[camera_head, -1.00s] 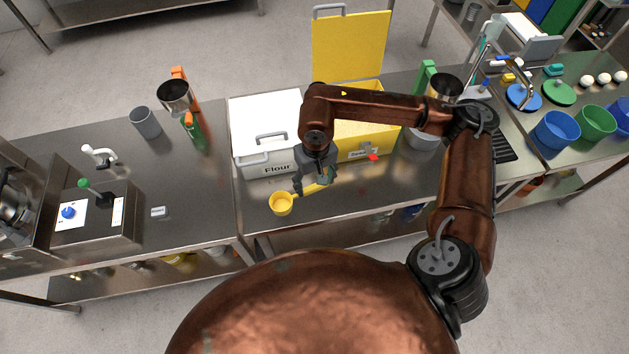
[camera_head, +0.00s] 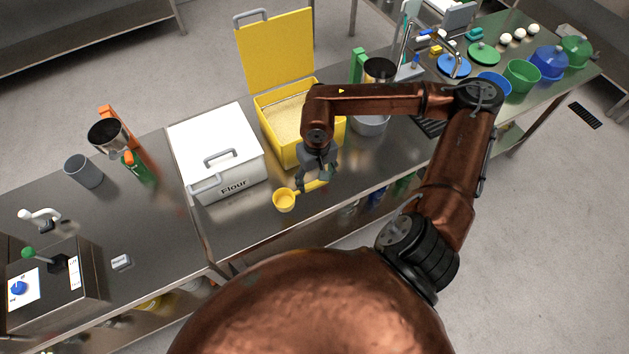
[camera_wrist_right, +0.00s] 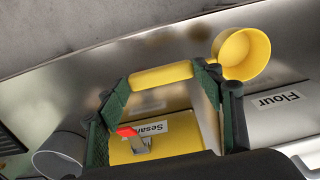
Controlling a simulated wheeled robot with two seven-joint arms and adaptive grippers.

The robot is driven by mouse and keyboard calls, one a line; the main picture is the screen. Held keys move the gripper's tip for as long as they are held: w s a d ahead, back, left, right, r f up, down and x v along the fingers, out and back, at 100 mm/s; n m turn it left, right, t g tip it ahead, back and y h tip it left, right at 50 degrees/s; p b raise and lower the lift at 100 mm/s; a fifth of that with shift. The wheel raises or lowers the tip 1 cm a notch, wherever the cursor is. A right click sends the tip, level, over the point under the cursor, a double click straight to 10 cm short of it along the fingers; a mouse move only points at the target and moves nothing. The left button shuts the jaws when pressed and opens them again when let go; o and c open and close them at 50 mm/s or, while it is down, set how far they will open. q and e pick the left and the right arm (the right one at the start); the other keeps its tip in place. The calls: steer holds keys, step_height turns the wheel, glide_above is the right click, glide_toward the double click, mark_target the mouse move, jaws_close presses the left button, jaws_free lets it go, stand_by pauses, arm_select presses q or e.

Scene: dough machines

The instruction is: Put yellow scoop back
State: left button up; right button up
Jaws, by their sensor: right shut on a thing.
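The yellow scoop (camera_head: 284,200) is in my right gripper (camera_head: 319,183), held by its handle with the cup to the left, over the front part of the steel counter. In the right wrist view the fingers (camera_wrist_right: 162,80) close around the ends of the scoop handle (camera_wrist_right: 160,76), and the cup (camera_wrist_right: 241,53) is at the upper right. The yellow bin (camera_head: 276,133) stands just behind, its lid (camera_head: 275,52) raised and pale contents showing. Its label in the right wrist view (camera_wrist_right: 160,128) starts "Sesa"; the rest is hidden. My left gripper is not in view.
A closed white bin labelled Flour (camera_head: 225,185) stands left of the yellow bin. A grey bowl (camera_head: 370,124) and green-handled dispenser (camera_head: 358,66) are to its right. A grey cup (camera_head: 84,171) stands far left. My right arm covers part of the yellow bin.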

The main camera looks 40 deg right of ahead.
steer(key=w+f, duration=0.1)
steer(key=f, duration=0.1)
steer(key=w+d+f, duration=0.1)
steer(key=f, duration=0.2)
steer(key=w+d+f+p, duration=0.1)
steer(key=f, duration=0.2)
steer(key=shift+w+d, duration=0.25)
steer(key=shift+w, duration=0.05)
steer(key=shift+f, duration=0.5)
steer(key=o, duration=1.3)
steer(key=shift+c, duration=0.2)
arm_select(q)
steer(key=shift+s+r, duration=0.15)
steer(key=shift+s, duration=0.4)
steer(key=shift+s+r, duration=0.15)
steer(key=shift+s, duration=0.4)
arm_select(e)
steer(key=o, duration=0.4)
